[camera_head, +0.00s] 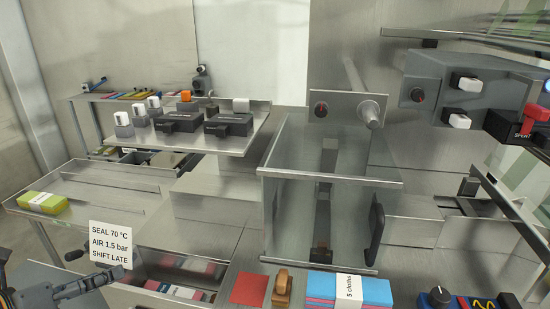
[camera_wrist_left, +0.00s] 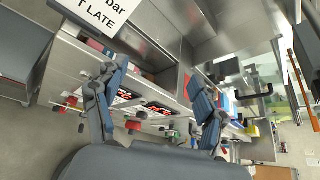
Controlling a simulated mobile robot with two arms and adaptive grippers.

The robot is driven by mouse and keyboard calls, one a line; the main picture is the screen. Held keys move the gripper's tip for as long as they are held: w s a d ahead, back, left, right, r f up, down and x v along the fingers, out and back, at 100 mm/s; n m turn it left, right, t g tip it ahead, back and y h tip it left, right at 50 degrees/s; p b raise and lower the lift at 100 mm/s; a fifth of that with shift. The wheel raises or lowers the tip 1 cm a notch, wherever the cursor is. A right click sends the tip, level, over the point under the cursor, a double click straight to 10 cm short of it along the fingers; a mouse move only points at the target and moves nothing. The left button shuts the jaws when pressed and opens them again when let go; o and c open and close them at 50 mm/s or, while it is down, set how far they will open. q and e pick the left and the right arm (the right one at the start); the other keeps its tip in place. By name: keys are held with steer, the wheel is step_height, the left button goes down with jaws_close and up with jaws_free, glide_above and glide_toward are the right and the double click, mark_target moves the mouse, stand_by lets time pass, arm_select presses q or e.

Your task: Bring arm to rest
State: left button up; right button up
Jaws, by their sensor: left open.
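My left gripper (camera_head: 72,288) shows at the bottom left corner of the head view, cut off by the frame edge, just below a white sign (camera_head: 111,244) with seal and air settings. In the left wrist view its two blue-grey fingers (camera_wrist_left: 155,100) stand wide apart with nothing between them. My right gripper is not in view.
A blue and pink cloth pack (camera_head: 348,289) lies at the front, beside a red cloth (camera_head: 249,289) and a wooden-handled tool (camera_head: 282,288). A glass guard (camera_head: 300,210) with a dark handle stands behind. A yellow pack (camera_head: 42,202) lies on the left shelf.

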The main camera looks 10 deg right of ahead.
arm_select(q)
step_height(320, 180, up, 9)
steer(key=s+d+n+t+h, duration=0.2)
steer(key=d+n+t+h, duration=0.1)
steer(key=n+t, duration=0.7)
steer(key=a+f+n+g+y, duration=0.4)
steer(key=a+f+n+y, duration=0.9)
steer(key=n, duration=0.8)
steer(key=s+d+f+n+g, duration=0.1)
steer(key=s+d+f+g, duration=0.15)
steer(key=f, duration=0.25)
steer(key=s+d+f+n+g+y, duration=0.1)
steer(key=s+f+g, duration=0.15)
steer(key=f, duration=0.25)
steer(key=s+d+f+n+g, duration=0.1)
steer(key=s+d+f+g, duration=0.1)
steer(key=s+f, duration=0.25)
steer(key=s+d+f+g+h, duration=0.3)
steer(key=s+d+f+g, duration=0.35)
steer(key=s+d, duration=0.2)
step_height(320, 180, down, 27)
steer(key=s, duration=0.3)
steer(key=s+a+f+g, duration=0.2)
steer(key=s+a+f, duration=0.1)
steer(key=s+f, duration=1.3)
steer(key=shift+f, duration=0.15)
